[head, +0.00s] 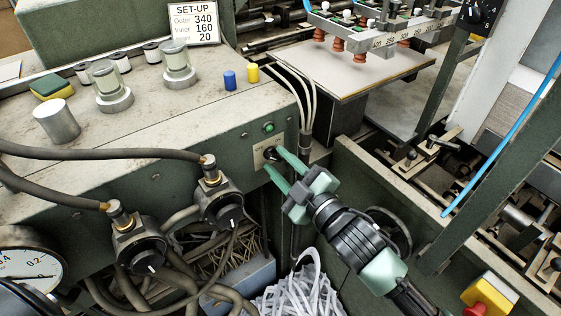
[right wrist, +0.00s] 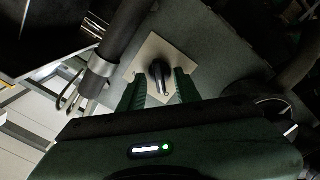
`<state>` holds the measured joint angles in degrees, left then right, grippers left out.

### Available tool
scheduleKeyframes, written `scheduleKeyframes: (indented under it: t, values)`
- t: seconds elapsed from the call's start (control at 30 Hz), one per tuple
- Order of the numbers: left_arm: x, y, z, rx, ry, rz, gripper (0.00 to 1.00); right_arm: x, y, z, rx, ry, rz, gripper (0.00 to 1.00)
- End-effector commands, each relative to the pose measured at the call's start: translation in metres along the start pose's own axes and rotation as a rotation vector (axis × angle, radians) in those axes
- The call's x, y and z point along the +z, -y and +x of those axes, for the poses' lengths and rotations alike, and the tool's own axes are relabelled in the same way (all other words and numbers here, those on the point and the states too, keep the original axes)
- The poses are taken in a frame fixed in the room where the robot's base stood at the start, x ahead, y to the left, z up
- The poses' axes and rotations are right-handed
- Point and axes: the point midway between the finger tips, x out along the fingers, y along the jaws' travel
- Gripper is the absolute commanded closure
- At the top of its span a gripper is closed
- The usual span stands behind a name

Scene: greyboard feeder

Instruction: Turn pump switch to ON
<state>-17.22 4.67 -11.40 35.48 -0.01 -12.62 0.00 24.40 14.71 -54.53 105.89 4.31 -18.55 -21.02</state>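The pump switch is a black knob (right wrist: 158,77) on a square pale plate (head: 259,157), set in the front face of the green machine housing. In the right wrist view the knob's handle points roughly along the fingers. My right gripper (head: 274,161) is at the plate, its two green fingers apart, one on each side of the knob. In the right wrist view a gap shows between the knob and each finger. In the head view the fingers partly hide the knob. Any ON or OFF marking is too small to read. My left gripper is not in view.
A green lamp (head: 268,127) sits just above the plate. Pale hoses (head: 305,105) run down a metal pipe close by on the right. Two black valves (head: 222,203) with thick hoses are at lower left. A handwheel (head: 392,232) is behind my right arm.

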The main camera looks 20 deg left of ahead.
Motion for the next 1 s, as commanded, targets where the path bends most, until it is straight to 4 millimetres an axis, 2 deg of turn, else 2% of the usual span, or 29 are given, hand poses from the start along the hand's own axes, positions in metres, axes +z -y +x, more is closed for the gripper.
scheduleKeyframes:
  t: [0.1, 0.2, 0.23, 0.67, 1.0]
  values:
    - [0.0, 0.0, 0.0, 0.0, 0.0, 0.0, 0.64, 0.0, 0.0, 0.0, 0.0, 0.0, 0.0, 0.67]
    - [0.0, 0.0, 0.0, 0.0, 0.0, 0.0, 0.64, 0.0, 0.0, 0.0, 0.0, 0.0, 0.0, 0.95]
    - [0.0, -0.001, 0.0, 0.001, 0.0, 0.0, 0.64, 0.0, 0.0, 0.0, 0.0, 0.0, 0.0, 1.0]
    - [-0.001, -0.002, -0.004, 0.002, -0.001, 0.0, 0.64, 0.0, -0.001, 0.0, 0.0, 0.001, 0.047, 1.0]
    - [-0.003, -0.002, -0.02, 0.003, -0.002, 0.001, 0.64, -0.001, -0.002, 0.0, 0.0, 0.002, 0.283, 1.0]
